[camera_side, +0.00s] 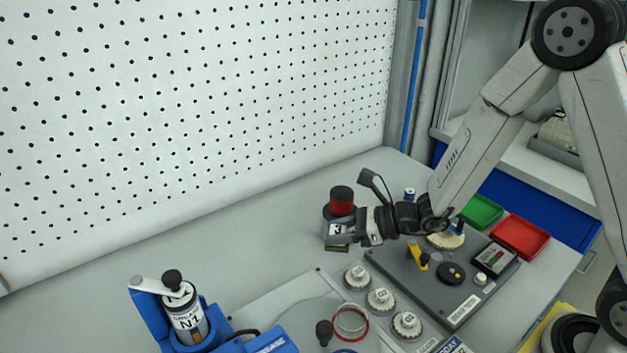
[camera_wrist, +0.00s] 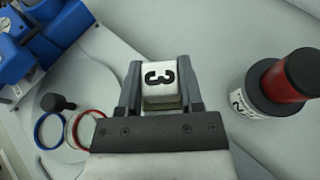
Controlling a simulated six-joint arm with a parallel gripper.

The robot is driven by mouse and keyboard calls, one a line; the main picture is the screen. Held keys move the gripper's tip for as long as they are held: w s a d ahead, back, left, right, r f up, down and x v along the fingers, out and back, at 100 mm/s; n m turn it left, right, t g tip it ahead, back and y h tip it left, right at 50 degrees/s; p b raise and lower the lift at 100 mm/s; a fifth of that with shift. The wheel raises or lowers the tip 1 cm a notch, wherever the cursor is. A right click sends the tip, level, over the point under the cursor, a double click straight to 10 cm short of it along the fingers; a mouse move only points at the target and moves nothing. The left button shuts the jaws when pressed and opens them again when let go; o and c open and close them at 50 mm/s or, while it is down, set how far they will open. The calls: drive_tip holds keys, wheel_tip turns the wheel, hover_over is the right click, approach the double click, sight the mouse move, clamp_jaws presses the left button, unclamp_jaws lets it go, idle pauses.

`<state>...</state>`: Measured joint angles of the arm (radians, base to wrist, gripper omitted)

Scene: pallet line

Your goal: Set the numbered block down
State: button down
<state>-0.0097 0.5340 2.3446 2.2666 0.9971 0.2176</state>
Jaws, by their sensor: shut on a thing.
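The numbered block (camera_wrist: 160,76) is pale, with a dark "3" on its top face. In the wrist view it sits between the two fingers of my gripper (camera_wrist: 160,92), which is shut on it. In the side view the block (camera_side: 337,230) is at the tip of my gripper (camera_side: 340,238), which points left over the grey table. A dark, olive-tinted part shows just below the block. I cannot tell whether the block touches the table.
A red-and-black capped cylinder (camera_side: 341,202) stands close behind the block; it also shows in the wrist view (camera_wrist: 285,85). Several white numbered knobs (camera_side: 380,300), rings (camera_side: 350,320) and a blue holder with bottle N1 (camera_side: 186,315) are nearer. Bare table (camera_side: 240,260) lies left.

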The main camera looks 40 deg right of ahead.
drive_tip(key=w+a+f, duration=0.2)
drive_tip(key=w+f, duration=0.2)
drive_tip(key=w, duration=0.5)
hover_over(290, 255)
drive_tip(key=s, duration=0.1)
drive_tip(key=f, duration=0.4)
drive_tip(key=shift+s+d, duration=0.1)
drive_tip(key=shift+s, duration=0.1)
drive_tip(key=shift+w+f, duration=0.55)
drive_tip(key=shift+f, duration=0.1)
drive_tip(key=shift+f, duration=0.1)
drive_tip(key=shift+w+f, duration=0.25)
drive_tip(key=shift+f, duration=1.5)
drive_tip(key=shift+f, duration=0.1)
drive_tip(key=shift+c, duration=1.2)
unclamp_jaws()
